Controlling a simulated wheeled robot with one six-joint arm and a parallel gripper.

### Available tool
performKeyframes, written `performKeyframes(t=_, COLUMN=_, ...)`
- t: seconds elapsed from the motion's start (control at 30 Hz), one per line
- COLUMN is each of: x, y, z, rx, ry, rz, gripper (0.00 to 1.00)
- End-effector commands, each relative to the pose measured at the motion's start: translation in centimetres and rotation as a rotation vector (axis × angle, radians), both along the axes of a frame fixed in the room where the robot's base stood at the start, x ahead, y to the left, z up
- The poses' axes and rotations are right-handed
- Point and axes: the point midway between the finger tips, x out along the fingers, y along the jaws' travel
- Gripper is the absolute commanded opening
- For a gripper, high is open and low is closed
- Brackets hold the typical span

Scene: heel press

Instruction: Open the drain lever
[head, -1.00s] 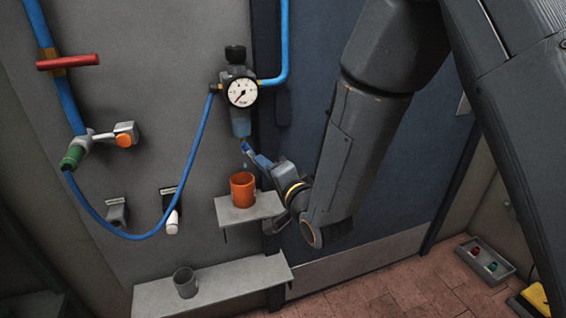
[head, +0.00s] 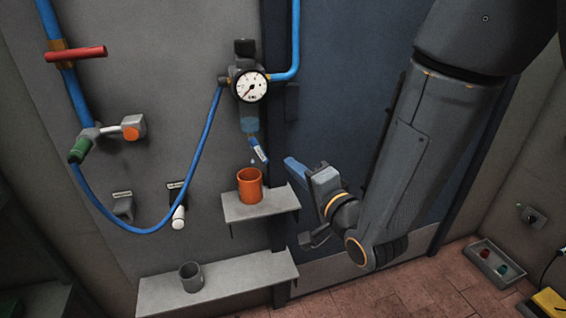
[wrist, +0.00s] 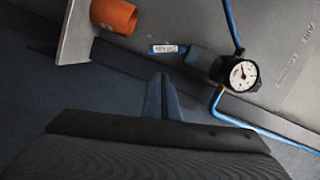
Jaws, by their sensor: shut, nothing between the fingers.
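The drain lever (head: 259,150) is a small blue lever with a white label, under the clear bowl of the gauge unit (head: 247,85). It slants down to the right in the head view. The wrist view shows the lever (wrist: 168,49) beside the dark bowl. A pale drop (head: 252,161) shows just below the bowl. An orange cup (head: 250,186) stands under it on a small shelf (head: 262,207). My gripper (head: 289,163) has its blue fingers shut and empty, right of the lever and apart from it. The wrist view shows the shut fingers (wrist: 161,82) below the lever.
A blue hose loops left to a green-handled valve (head: 82,148). A red handle (head: 76,53) is on the upper hose. A grey cup (head: 190,277) stands on the lower shelf (head: 230,283). The blue panel (head: 340,110) right of the lever is clear except for my arm.

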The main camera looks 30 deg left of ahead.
Motion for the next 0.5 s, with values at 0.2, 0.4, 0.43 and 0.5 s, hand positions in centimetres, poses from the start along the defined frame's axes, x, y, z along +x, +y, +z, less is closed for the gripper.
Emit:
performKeyframes(t=0.2, x=-2.0, y=-2.8, z=0.4, rx=-0.003, ry=0.002, rz=-0.001, gripper=0.0)
performKeyframes(t=0.4, x=-2.7, y=-3.8, z=0.5, rx=-0.001, ry=0.001, rz=0.0, gripper=0.0)
performKeyframes(t=0.43, x=-2.8, y=-3.9, z=0.5, rx=-0.002, ry=0.001, rz=0.0, gripper=0.0)
performKeyframes(t=0.5, x=-3.0, y=-4.1, z=0.5, rx=-0.002, ry=0.001, rz=0.0, gripper=0.0)
